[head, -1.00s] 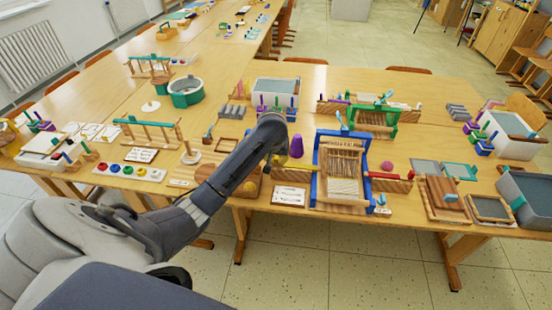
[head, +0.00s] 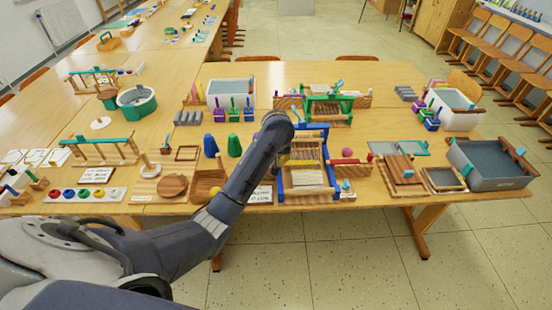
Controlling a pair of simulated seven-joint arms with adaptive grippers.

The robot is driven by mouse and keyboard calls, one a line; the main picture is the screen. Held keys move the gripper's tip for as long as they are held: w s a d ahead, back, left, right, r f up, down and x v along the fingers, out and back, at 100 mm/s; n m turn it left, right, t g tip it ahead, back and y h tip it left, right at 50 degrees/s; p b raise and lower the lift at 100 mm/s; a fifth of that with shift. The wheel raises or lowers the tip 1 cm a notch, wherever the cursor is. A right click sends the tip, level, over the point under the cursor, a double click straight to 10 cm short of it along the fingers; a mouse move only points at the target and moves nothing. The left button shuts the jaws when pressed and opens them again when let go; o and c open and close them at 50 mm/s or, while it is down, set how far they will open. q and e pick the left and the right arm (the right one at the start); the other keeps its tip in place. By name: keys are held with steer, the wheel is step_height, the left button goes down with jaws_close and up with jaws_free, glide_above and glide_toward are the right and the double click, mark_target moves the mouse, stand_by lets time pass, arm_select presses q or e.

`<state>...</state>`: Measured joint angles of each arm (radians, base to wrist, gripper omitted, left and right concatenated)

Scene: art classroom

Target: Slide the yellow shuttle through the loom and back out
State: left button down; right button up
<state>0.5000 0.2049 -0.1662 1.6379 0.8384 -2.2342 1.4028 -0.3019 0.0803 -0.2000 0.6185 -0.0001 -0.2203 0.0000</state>
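The loom (head: 305,193) has a blue frame with pale threads and stands upright near the front edge of the table, right of centre in the head view. My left arm reaches in from the left. Its wrist covers the loom's left side. My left gripper (head: 281,156) is mostly hidden behind that wrist, so its fingers cannot be made out. A small patch of yellow (head: 284,160), possibly the yellow shuttle, shows just beyond the wrist at the loom's left side. I cannot tell whether it is held. My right gripper is not in view.
A green-framed loom (head: 330,108) stands behind. Blue (head: 211,146) and green (head: 234,146) cones stand left of my arm. A grey tub (head: 490,165) is at the right.

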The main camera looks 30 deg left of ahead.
arm_select(q)
steer(key=c, duration=1.4)
jaws_free()
steer(key=shift+w+d, duration=0.1)
steer(key=shift+d, duration=0.15)
steer(key=shift+r, duration=0.1)
steer(key=v, duration=1.1)
steer(key=shift+r, duration=0.4)
